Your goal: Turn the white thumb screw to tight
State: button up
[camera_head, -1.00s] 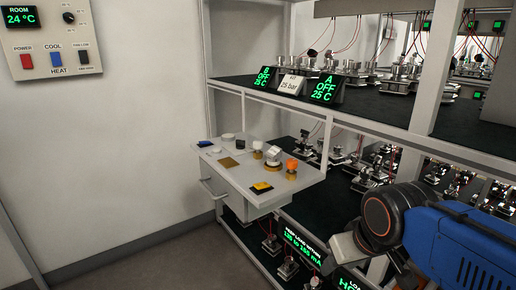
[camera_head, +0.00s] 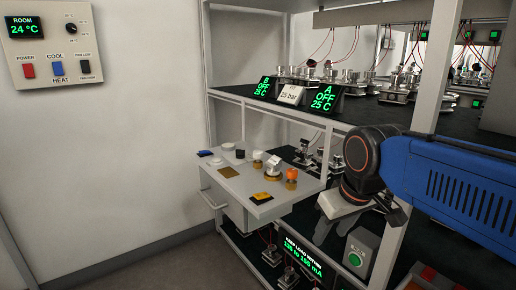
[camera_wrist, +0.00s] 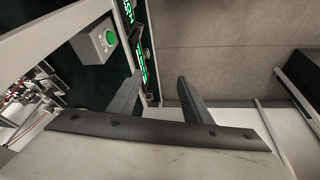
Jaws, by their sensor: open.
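My gripper (camera_wrist: 158,88) is open and empty in the wrist view, its two dark fingers apart. In the head view my gripper (camera_head: 335,218) hangs at the right, in front of the rack and right of the small grey bench (camera_head: 238,187). On the bench stand a white round piece (camera_head: 228,147), a pale-topped piece on a brass base (camera_head: 273,166) and an orange-topped piece on a brass base (camera_head: 291,174). Which of these is the white thumb screw, I cannot tell at this size. My gripper touches none of them.
Shelves of metal fixtures with red wires (camera_head: 345,75) rise behind the bench. A green button box (camera_head: 357,255) stands below my gripper. Floor left of the bench is clear.

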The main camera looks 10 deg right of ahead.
jog(key=w+a+r+n+g, duration=0.1)
jog(key=w+a+r+n, duration=0.15)
jog(key=w+r, duration=0.8)
notch_tip(320, 180, up, 15)
jog(key=n+g, duration=0.3)
jog(key=n, duration=0.5)
send_over(258, 152)
notch_tip(258, 152, down, 17)
jog(key=shift+w, duration=0.15)
jog(key=c, duration=1.1)
